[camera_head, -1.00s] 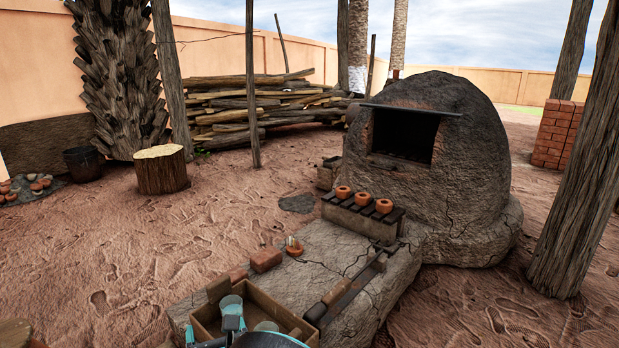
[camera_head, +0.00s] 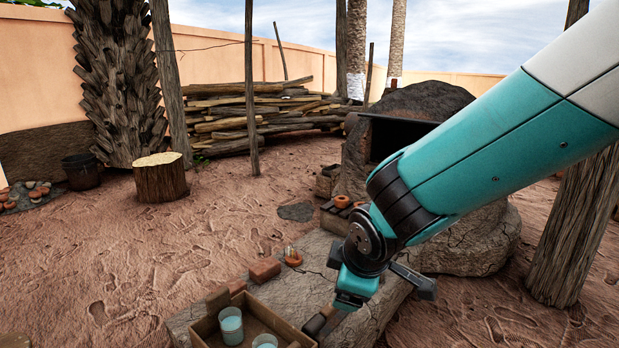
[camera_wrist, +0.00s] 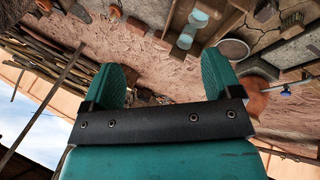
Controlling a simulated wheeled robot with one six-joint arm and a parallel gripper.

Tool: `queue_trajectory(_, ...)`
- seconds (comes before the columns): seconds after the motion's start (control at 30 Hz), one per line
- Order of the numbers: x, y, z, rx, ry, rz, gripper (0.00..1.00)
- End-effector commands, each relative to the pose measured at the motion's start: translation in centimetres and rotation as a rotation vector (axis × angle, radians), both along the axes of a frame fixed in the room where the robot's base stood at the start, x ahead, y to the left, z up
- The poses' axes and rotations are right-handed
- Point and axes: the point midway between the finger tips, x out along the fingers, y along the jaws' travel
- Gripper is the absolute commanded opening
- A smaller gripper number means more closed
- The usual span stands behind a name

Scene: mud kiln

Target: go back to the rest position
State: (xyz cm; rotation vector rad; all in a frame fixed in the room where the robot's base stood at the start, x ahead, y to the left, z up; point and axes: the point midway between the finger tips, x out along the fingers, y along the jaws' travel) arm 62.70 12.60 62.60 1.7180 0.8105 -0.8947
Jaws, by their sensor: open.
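My gripper (camera_wrist: 163,78) shows in the wrist view with two teal fingers spread apart and nothing between them. In the head view my teal arm reaches in from the upper right. Its wrist end hangs above the stone ledge (camera_head: 300,290), and the fingers are hard to make out there. The arm covers much of the domed mud kiln (camera_head: 425,100) and its dark mouth.
A wooden box (camera_head: 262,312) holding pale blue cups (camera_head: 231,325) stands at the ledge's near end. Bricks (camera_head: 264,271) and a small clay pot (camera_head: 293,258) lie behind it. A stump (camera_head: 160,182) and woodpile (camera_head: 230,125) stand back left. Sandy ground at left is open.

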Motion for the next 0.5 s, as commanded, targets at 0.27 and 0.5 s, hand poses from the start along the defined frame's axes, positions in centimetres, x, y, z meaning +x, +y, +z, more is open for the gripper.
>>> queue_trajectory(0.27,-12.5,-6.0,6.5,0.324,0.410,-0.377,0.84)
queue_trajectory(0.5,-21.2,-8.1,9.0,0.412,0.625,-0.548,0.84)
